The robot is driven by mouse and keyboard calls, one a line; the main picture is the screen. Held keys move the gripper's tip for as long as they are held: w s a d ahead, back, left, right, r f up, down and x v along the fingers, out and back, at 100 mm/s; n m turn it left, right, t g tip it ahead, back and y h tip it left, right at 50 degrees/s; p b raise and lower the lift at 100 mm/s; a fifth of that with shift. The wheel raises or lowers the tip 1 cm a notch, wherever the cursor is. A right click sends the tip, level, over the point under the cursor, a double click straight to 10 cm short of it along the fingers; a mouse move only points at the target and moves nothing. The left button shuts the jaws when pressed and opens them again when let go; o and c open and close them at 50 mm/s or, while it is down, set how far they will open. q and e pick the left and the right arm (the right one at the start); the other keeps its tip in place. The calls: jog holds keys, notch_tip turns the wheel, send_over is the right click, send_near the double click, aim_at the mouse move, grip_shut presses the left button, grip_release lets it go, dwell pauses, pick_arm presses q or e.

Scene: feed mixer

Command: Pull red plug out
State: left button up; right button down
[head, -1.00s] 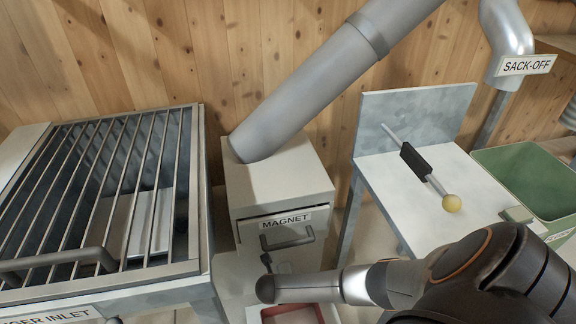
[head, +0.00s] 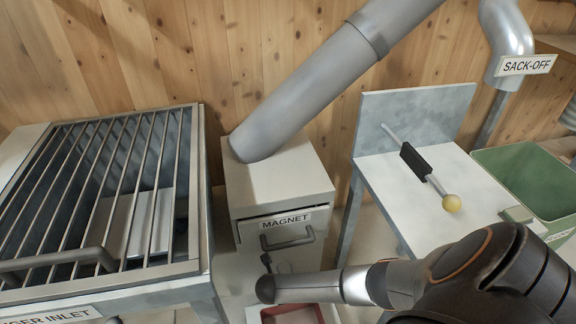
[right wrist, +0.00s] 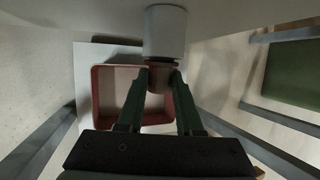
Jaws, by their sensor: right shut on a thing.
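The red plug (right wrist: 158,82) shows in the right wrist view as a dull reddish-brown piece at the lower end of a pale round spout (right wrist: 165,32). My right gripper (right wrist: 160,76) is shut on the plug, with one green-grey finger on each side of it. The plug's top meets the spout's mouth; whether it is still seated inside cannot be told. In the head view my right arm reaches in from the lower right below the magnet box (head: 279,190), and the plug is hidden there. My left gripper is not in view.
A red-rimmed tray (right wrist: 97,97) lies below the spout, and its edge shows in the head view (head: 318,314). The barred inlet (head: 198,190) stands left. A table (head: 385,180) with a yellow-knobbed rod and a green bin (head: 528,165) stand right.

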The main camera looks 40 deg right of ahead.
jog(key=shift+s+a, duration=0.1)
jog(key=shift+s, duration=0.1)
jog(key=shift+s+a+p, duration=0.4)
jog(key=shift+s+p, duration=0.2)
jog(key=shift+s, duration=0.1)
jog(key=shift+s, duration=0.1)
jog(key=shift+s+a+f+p, duration=0.1)
jog(key=shift+s+a+p, duration=0.3)
jog(key=shift+s, duration=0.3)
jog(key=shift+s+a+f+p, duration=0.1)
jog(key=shift+s+a+p, duration=0.3)
jog(key=shift+s, duration=0.3)
jog(key=shift+s+a+f+p, duration=0.1)
jog(key=shift+s+a+p, duration=0.3)
jog(key=shift+s, duration=0.3)
